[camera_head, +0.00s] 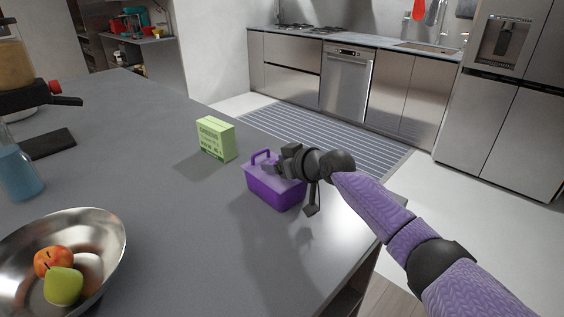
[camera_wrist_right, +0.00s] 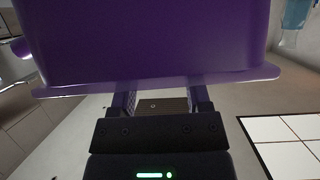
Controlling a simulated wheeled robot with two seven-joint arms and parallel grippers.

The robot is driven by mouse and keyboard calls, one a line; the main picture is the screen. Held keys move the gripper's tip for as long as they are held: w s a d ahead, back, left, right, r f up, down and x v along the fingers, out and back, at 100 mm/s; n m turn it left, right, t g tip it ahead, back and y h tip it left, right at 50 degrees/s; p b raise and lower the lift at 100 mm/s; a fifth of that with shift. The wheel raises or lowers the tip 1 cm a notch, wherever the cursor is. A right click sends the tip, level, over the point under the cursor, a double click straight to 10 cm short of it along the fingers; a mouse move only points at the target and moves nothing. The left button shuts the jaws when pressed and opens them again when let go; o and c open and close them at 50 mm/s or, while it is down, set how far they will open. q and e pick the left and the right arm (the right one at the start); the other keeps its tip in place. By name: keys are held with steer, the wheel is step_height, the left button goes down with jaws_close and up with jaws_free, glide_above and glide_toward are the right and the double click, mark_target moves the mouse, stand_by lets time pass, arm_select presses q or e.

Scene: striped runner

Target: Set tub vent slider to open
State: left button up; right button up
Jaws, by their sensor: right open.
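A purple tub (camera_head: 275,192) with a loop handle stands upright on the grey counter, near its right edge. My right gripper (camera_head: 280,168) is at the right part of its lid. In the right wrist view the tub (camera_wrist_right: 150,40) fills the top, with its lid rim across the middle. The open fingers of my right gripper (camera_wrist_right: 160,96) reach to the rim, partly seen through it; contact is unclear. A small brown ridged patch (camera_wrist_right: 172,104) shows between them; I cannot tell if it is the vent slider. The slider's position is not readable. My left gripper is not in view.
A green box (camera_head: 215,139) stands behind the tub to the left. A metal bowl (camera_head: 105,235) with two fruits is at the front left. A blue bottle (camera_head: 20,175) and a blender (camera_head: 15,70) stand at the left. The counter (camera_head: 170,210) between is clear.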

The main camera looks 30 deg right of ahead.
arm_select(q)
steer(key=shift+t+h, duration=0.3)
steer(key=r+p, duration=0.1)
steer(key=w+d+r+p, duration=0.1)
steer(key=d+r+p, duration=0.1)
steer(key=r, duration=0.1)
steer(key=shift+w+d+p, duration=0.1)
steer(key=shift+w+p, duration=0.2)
steer(key=shift+p, duration=0.05)
arm_select(e)
steer(key=v, duration=0.9)
steer(key=shift+s, duration=0.35)
steer(key=shift+d, duration=0.15)
